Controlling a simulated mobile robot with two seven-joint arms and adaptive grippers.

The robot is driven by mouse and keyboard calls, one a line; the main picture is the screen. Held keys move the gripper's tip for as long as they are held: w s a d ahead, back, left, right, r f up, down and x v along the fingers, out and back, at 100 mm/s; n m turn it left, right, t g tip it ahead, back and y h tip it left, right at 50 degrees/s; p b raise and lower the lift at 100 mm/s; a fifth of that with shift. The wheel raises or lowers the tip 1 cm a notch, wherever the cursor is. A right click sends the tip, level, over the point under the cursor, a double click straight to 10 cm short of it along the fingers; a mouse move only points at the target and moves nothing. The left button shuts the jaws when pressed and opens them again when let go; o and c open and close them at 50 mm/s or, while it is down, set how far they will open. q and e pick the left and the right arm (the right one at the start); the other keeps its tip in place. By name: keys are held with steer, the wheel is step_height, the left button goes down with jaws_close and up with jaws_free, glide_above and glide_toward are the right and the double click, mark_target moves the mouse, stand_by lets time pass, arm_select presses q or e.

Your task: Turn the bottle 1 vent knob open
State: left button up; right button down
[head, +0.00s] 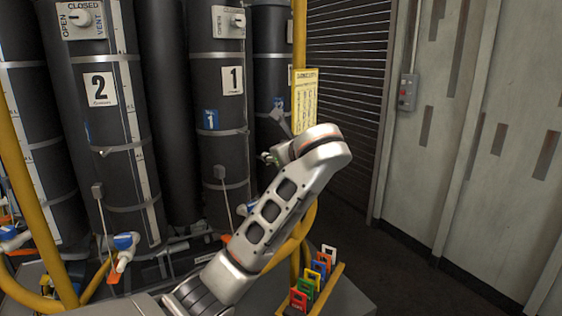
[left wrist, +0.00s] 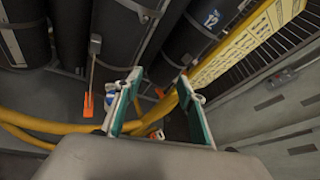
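Bottle 1 (head: 221,130) is a dark upright cylinder with a white "1" label in the head view. My left arm crosses the middle. My left gripper (head: 268,157) is mostly hidden behind that arm, in front of bottle 1 and well below the knob. In the left wrist view the left gripper (left wrist: 160,78) has its two green-lined fingers apart with nothing between them. My right gripper is out of view.
Bottle 2 (head: 100,135) stands left, with its own vent knob (head: 82,18). A yellow pole (head: 299,40) with a yellow sign (head: 305,98) stands right of bottle 1. A rack of coloured tags (head: 318,285) sits low right. Floor by the grey wall (head: 455,120) looks clear.

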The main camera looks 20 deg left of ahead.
arm_select(q)
steer(key=shift+w+d+f+h, duration=0.1)
steer(key=shift+f+h, duration=0.05)
steer(key=shift+f, duration=0.45)
steer(key=shift+w+d+f+h, duration=0.1)
steer(key=shift+f+h, duration=0.05)
steer(key=shift+f, duration=0.4)
steer(key=s+d+f+n+h, duration=0.2)
steer(key=f, duration=0.9)
steer(key=s+d+f+n+h, duration=0.1)
steer(key=s+f+n+h, duration=0.15)
steer(key=f, duration=0.95)
steer(key=s+d+f+n+h, duration=0.2)
steer(key=f, duration=0.9)
steer(key=s+d+f+n+h, duration=0.25)
steer(key=s+f+n, duration=0.35)
steer(key=s+f, duration=0.75)
steer(key=s+f+n+h, duration=0.1)
steer(key=s+n, duration=0.3)
steer(key=s, duration=0.4)
steer(key=s+a+f+n+h, duration=0.1)
steer(key=s+f+n, duration=0.2)
steer(key=s, duration=0.6)
steer(key=shift+a+f+n, duration=0.2)
steer(key=shift+f+n, duration=0.15)
steer(key=shift+f, duration=0.3)
